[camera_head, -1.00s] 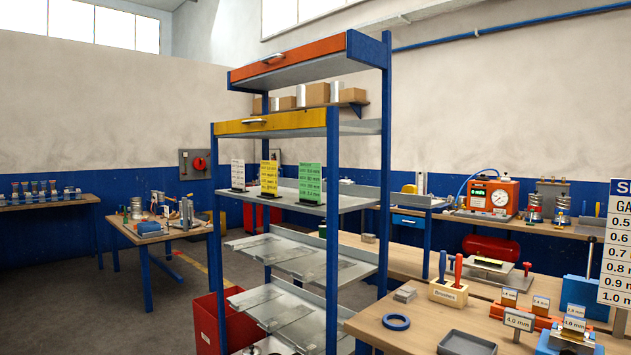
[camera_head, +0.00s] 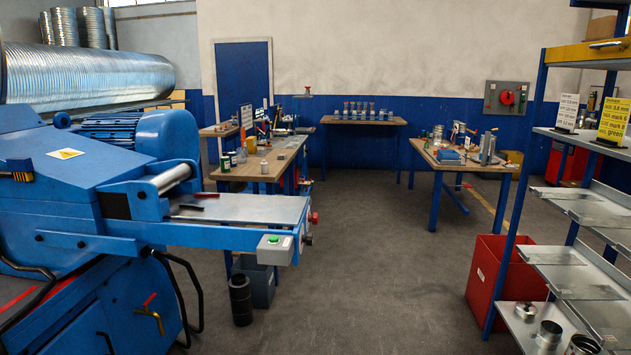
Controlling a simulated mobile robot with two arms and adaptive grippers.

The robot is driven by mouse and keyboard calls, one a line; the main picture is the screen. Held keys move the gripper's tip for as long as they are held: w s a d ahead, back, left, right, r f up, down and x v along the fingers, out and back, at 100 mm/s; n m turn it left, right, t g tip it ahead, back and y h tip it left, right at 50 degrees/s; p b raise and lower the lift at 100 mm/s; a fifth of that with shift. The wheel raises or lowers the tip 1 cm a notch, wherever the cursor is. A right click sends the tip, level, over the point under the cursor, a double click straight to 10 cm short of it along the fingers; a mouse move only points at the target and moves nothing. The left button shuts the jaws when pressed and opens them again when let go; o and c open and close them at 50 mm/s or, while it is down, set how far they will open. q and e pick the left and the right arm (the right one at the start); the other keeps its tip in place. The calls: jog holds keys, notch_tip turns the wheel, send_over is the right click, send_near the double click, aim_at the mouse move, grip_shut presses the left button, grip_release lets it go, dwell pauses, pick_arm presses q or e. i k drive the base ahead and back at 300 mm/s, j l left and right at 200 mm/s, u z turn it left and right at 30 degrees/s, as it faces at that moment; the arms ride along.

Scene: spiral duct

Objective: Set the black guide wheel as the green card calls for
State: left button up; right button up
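The green card is not in view. A yellow card (camera_head: 612,122) with dark lettering stands on the upper shelf of the blue rack at the right edge, and a white card (camera_head: 567,112) stands to its left. A large blue machine (camera_head: 55,190) fills the left side, with a flat metal bed (camera_head: 240,209) and a grey box with a green button (camera_head: 275,243) at its end. Neither of my grippers is in view.
A long ribbed metal duct (camera_head: 90,72) lies behind the machine. Workbenches stand at the back, one (camera_head: 450,163) right of centre. A red bin (camera_head: 488,275) stands by the rack, and a black cylinder (camera_head: 240,300) stands on the floor. The floor (camera_head: 375,270) between machine and rack is clear.

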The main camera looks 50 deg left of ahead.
aim_at(309, 238)
jog(key=u, duration=2.35)
